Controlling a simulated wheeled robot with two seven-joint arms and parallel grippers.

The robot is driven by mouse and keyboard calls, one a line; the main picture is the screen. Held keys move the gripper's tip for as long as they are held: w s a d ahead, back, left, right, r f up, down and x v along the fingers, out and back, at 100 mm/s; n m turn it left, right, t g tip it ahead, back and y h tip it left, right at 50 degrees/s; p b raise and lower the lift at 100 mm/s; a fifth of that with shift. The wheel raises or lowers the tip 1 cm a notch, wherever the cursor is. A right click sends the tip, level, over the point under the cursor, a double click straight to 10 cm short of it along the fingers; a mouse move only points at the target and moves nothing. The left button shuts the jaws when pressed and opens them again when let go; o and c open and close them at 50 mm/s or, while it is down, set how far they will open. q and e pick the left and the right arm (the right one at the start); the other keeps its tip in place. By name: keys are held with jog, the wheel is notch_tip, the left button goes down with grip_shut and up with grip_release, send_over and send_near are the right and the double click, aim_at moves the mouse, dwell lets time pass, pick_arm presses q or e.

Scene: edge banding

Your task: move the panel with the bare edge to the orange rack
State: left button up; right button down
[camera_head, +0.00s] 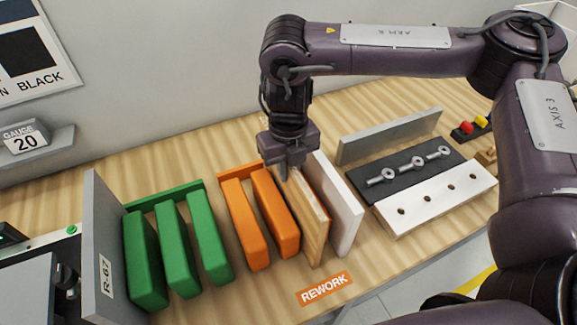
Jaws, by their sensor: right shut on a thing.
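The orange rack (246,225) stands in the middle of the wooden table, with upright orange dividers. A panel with a bare, wood-coloured edge (314,232) stands upright just right of the right-hand visible divider. My right gripper (292,172) points down at this panel's upper far end and is shut on it. The fingers partly cover that end. I cannot tell whether the panel's bottom rests in a rack slot. A white panel (340,205) stands close on its right. My left gripper is not in view.
A green rack (180,245) stands left of the orange one, with a grey panel (97,240) marked R-67 beside it. An orange REWORK label (325,288) lies in front. A dark fixture with bolts (411,168) and a white drilled block (440,198) are to the right.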

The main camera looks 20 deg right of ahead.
dwell(0.4)
jog(key=c, duration=1.3)
grip_release()
jog(key=shift+c, duration=0.2)
notch_tip(320, 180, up, 7)
jog(key=p, duration=0.8)
jog(key=shift+r, duration=0.1)
